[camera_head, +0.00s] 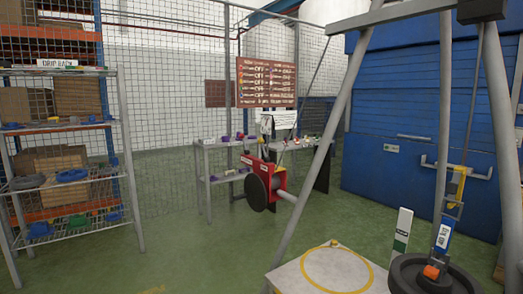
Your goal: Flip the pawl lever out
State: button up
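A red winch-like unit (276,180) with a large dark round disc (256,193) on its left side shows near the middle of the view. A short grey bar (287,196) sticks out from it toward the grey frame leg. I cannot make out a separate pawl lever on it at this size. No part of my gripper shows in this view.
A tall grey frame (332,120) stands on the right. Below it are a pale platform with a yellow ring (338,268) and a dark wheel (432,274) under a blue-yellow hanging piece (446,225). A shelf rack (70,185) stands left; green floor between is clear.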

aim_at(260, 142)
jog(key=i, duration=2.7)
jog(key=j+u, duration=0.05)
jog(key=j, duration=0.05)
